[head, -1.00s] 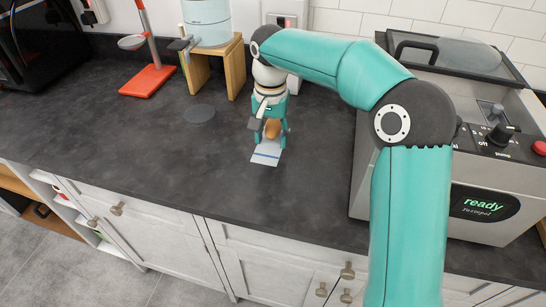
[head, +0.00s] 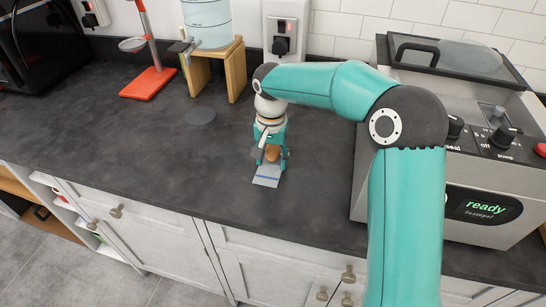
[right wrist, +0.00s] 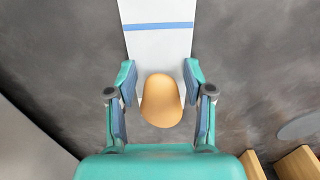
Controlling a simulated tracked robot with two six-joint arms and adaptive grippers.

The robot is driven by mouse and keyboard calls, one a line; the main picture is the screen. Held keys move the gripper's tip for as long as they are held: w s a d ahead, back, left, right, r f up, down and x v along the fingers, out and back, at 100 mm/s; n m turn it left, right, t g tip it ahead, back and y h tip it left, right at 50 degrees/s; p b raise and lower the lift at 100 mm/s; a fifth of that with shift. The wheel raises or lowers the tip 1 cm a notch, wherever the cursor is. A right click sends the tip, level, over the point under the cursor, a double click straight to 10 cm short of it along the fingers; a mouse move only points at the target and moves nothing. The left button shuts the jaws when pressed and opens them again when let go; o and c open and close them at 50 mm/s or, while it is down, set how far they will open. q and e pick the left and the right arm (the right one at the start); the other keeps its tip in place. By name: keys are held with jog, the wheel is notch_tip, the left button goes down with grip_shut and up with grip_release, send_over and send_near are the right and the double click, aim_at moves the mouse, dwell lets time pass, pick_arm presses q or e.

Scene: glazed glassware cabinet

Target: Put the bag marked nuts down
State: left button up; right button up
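A white bag with a blue stripe (head: 267,175) and a rounded tan lump is at my right gripper (head: 271,155), over the front part of the dark counter. The bag also shows in the right wrist view (right wrist: 158,45), with the tan lump between the fingers. My right gripper points down, its two fingers (right wrist: 160,90) at either side of the bag, shut on it. I cannot tell whether the bag touches the counter. No marking on it is readable. My left gripper is not in view.
A grey disc (head: 200,116) lies on the counter (head: 110,125) to the left. Behind are a wooden stand (head: 236,72) with a clear container and a red-based stand (head: 148,83). A sealing machine (head: 480,205) stands at the right. The counter's left middle is clear.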

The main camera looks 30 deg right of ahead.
aim_at(272, 158)
jog(key=o, duration=0.4)
notch_tip(272, 158, up, 12)
jog(key=shift+r+p, duration=0.1)
jog(key=shift+p, duration=0.5)
dwell(0.4)
